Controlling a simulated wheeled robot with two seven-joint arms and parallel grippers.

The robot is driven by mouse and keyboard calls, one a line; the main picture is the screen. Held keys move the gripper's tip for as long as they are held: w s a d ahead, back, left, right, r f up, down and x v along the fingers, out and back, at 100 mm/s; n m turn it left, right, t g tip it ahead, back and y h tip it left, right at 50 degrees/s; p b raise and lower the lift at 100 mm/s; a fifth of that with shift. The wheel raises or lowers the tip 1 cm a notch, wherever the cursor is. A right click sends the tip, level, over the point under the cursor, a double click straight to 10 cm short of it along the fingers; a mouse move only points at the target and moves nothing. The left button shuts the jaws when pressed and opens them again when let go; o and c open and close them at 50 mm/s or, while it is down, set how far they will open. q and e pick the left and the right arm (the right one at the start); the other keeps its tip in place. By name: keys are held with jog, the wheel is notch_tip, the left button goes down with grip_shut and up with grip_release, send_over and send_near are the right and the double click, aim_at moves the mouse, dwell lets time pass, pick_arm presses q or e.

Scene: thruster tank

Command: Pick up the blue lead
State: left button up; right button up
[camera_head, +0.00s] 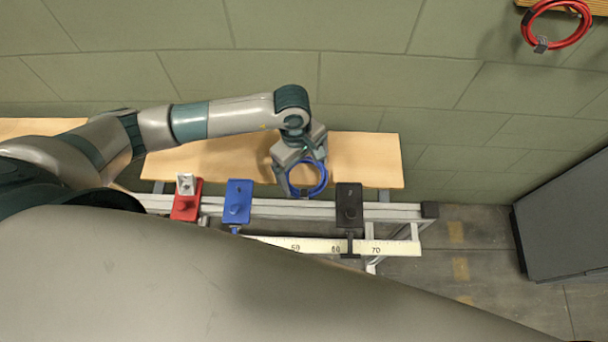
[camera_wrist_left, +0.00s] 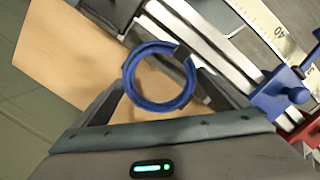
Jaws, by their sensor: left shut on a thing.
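The blue lead (camera_head: 322,180) is a coiled ring that hangs at my left gripper (camera_head: 306,172), over the front part of the wooden shelf. In the left wrist view, the blue lead (camera_wrist_left: 135,82) sits between the two dark fingers of my left gripper (camera_wrist_left: 160,85). The gripper is shut on it, near a dark piece on the coil. I cannot tell whether the coil touches the shelf. My right gripper does not show in either view.
A rail (camera_head: 270,208) with a red block (camera_head: 186,205), a blue block (camera_head: 238,208) and a black block (camera_head: 349,210) runs in front of the wooden shelf (camera_head: 370,165). A red lead (camera_head: 527,30) hangs at upper right. A dark cabinet (camera_head: 570,230) stands at right.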

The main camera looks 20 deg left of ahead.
pick_arm(q)
notch_tip(320, 180, up, 7)
jog(key=b, duration=0.2)
jog(key=shift+f, duration=0.1)
dwell(1.3)
jog(key=s+a+f+m+g+y+b, duration=0.1)
jog(key=a+m+b, duration=0.2)
jog(key=a+m, duration=0.4)
jog(key=shift+s+a+f+m+y, duration=0.3)
jog(key=shift+s+a+m, duration=0.05)
jog(key=shift+m, duration=2.25)
